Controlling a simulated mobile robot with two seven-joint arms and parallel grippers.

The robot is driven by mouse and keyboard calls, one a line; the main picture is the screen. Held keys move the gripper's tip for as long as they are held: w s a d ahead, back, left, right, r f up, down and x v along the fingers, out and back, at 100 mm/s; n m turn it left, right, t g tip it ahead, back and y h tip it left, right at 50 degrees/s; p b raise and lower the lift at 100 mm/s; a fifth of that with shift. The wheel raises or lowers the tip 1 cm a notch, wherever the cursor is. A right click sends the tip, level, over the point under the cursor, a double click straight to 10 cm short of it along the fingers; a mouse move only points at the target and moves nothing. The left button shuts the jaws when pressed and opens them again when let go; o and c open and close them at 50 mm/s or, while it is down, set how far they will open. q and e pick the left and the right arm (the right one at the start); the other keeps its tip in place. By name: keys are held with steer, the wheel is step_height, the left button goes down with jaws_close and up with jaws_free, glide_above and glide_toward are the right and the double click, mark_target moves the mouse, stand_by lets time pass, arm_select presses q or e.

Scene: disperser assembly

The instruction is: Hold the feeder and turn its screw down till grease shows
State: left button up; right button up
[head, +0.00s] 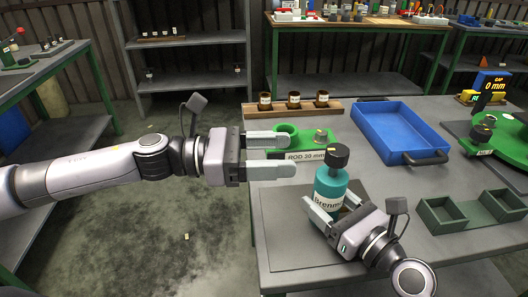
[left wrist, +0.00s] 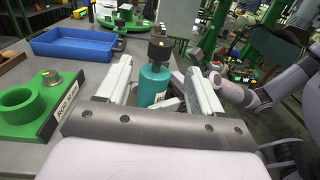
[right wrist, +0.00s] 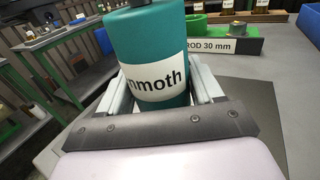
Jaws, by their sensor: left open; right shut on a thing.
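The feeder is a teal bottle (head: 329,190) with a white label and a black screw cap (head: 338,156) on top. It stands upright on a grey mat (head: 280,225) at the table's front. My right gripper (head: 330,209) is shut around its lower body; the right wrist view shows the teal body (right wrist: 150,60) between the fingers. My left gripper (head: 281,156) is open and empty, level, to the left of the cap and apart from it. In the left wrist view the black cap (left wrist: 160,49) and teal body (left wrist: 153,85) show beyond the open fingers. No grease is visible.
A green fixture (head: 300,138) with a "ROD 30 mm" plate stands behind the feeder, close to my left fingers. A blue tray (head: 400,130) lies behind right. Green bins (head: 442,213) stand right. A wooden rack (head: 270,109) holds three brown jars. A display reads 0 mm (head: 493,85).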

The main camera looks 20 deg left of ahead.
arm_select(q)
steer(key=shift+v, duration=0.9)
arm_select(e)
steer(key=o, duration=1.5)
steer(key=v, duration=1.2)
